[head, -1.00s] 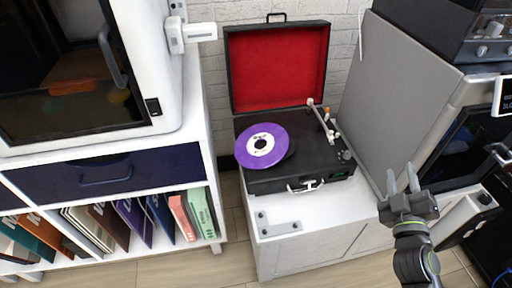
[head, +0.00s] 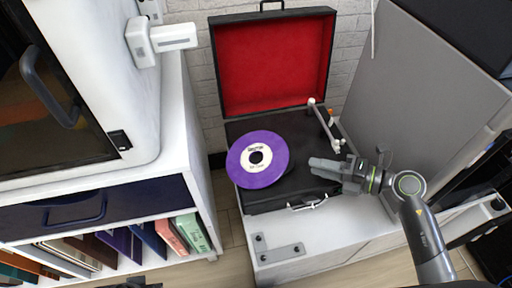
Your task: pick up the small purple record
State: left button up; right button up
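The small purple record (head: 239,172) has a white label and lies on the black record player (head: 262,201), its left edge reaching past the player's side. The player's lid with red lining stands open behind it. My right gripper (head: 318,168) is over the right part of the player, its fingers pointing left at the record, with a gap between them and the disc. The fingers overlap in this view, so their opening is hidden.
The player stands on a white cabinet (head: 300,236) with a grey bracket plate (head: 279,252) at its front. The tonearm (head: 322,122) rises just behind my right gripper. A grey panel (head: 415,90) stands on the right. A white shelf unit (head: 176,150) with books stands on the left.

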jog(key=shift+x, duration=0.75)
jog(key=shift+b+x, duration=0.55)
jog(key=shift+x, duration=2.25)
jog(key=shift+r, duration=0.1)
grip_shut()
